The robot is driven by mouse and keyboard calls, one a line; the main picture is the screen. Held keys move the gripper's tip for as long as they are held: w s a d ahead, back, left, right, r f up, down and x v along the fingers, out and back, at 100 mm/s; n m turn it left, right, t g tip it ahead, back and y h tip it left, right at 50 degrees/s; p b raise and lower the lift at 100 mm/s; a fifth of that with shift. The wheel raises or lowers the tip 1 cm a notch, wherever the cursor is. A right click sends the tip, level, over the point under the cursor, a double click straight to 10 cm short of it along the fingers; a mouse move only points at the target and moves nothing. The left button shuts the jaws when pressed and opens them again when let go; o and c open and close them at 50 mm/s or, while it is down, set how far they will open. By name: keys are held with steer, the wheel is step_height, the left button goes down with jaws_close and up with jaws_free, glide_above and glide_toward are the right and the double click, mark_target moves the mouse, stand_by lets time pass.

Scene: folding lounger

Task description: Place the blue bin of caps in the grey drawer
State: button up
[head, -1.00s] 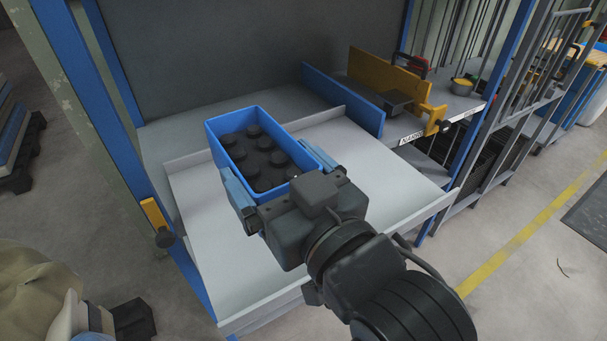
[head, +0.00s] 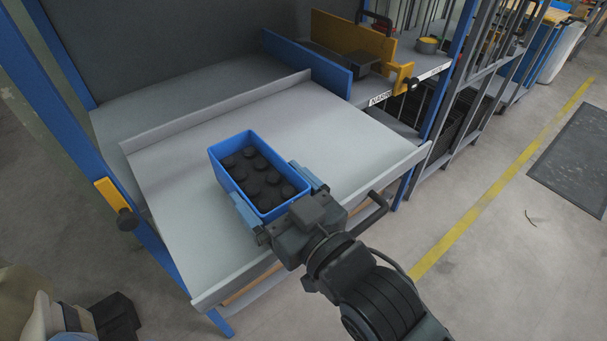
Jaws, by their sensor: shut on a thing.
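The blue bin (head: 227,183) is an open rectangular box with several round black caps (head: 259,178) inside. My gripper (head: 276,203) is shut on the near end of the bin, with one light-blue finger on each side of it. The bin is upright over the grey drawer (head: 170,165), a wide shallow tray pulled out from the bench. I cannot tell whether the bin's underside touches the drawer floor. A dark handle (head: 374,213) shows at the drawer's front right.
A blue divider (head: 307,63) stands behind the drawer at right. A yellow stop (head: 358,38) and a dark box are beyond it. A blue post with a yellow bracket (head: 113,195) stands at left. The drawer floor is bare around the bin.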

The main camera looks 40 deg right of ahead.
mark_target(303, 179)
steer(key=shift+d+r+p, duration=0.15)
steer(key=shift+d+p, duration=0.45)
steer(key=shift+d, duration=2.15)
steer(key=shift+f, duration=0.7)
steer(key=shift+f, duration=0.15)
steer(key=o, duration=1)
steer(key=shift+o, duration=0.2)
steer(key=s+b, duration=0.2)
steer(key=s, duration=0.8)
steer(key=shift+s, duration=1.05)
